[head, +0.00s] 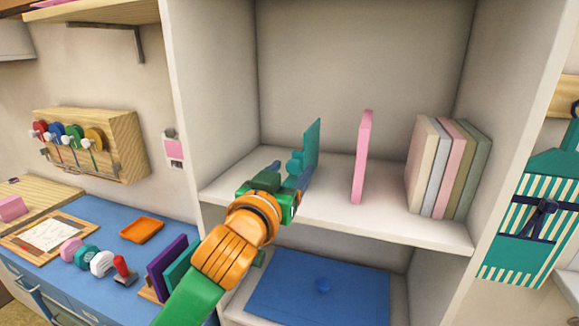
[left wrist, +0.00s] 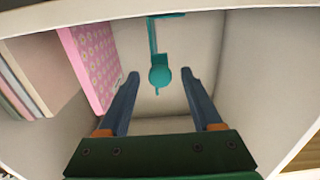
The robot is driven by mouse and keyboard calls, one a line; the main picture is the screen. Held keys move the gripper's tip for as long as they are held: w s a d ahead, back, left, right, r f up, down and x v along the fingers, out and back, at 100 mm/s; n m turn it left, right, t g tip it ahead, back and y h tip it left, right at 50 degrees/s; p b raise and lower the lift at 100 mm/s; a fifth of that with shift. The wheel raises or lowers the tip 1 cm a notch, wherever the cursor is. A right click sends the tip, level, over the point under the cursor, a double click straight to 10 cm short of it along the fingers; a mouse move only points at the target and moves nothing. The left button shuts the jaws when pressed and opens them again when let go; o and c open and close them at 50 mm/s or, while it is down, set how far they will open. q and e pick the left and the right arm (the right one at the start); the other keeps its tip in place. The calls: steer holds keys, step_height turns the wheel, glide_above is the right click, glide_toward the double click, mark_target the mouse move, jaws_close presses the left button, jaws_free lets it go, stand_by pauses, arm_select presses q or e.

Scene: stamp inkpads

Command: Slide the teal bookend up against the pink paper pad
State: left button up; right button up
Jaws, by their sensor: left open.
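The teal bookend (head: 311,146) stands upright on the middle shelf, with a round knob on its near side. The pink paper pad (head: 362,157) stands upright to its right, with a clear gap between them. My left gripper (head: 288,172) is open at the bookend, reaching in from the front. In the left wrist view the bookend's knob (left wrist: 159,76) shows between the open fingertips (left wrist: 159,76), with space on both sides. The patterned pink pad (left wrist: 92,62) shows there to the left of the fingers. My right gripper is not in view.
Several books (head: 447,168) stand on the shelf right of the pad, with a gap between. The shelf's left wall (head: 210,90) is close to my left gripper. Below is a blue box (head: 318,285). A blue desk (head: 110,245) with stamps and an orange tray (head: 142,230) stands at left.

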arm_select(q)
steer(key=shift+s, duration=0.1)
steer(key=shift+c, duration=0.4)
jaws_close()
stand_by(0.8)
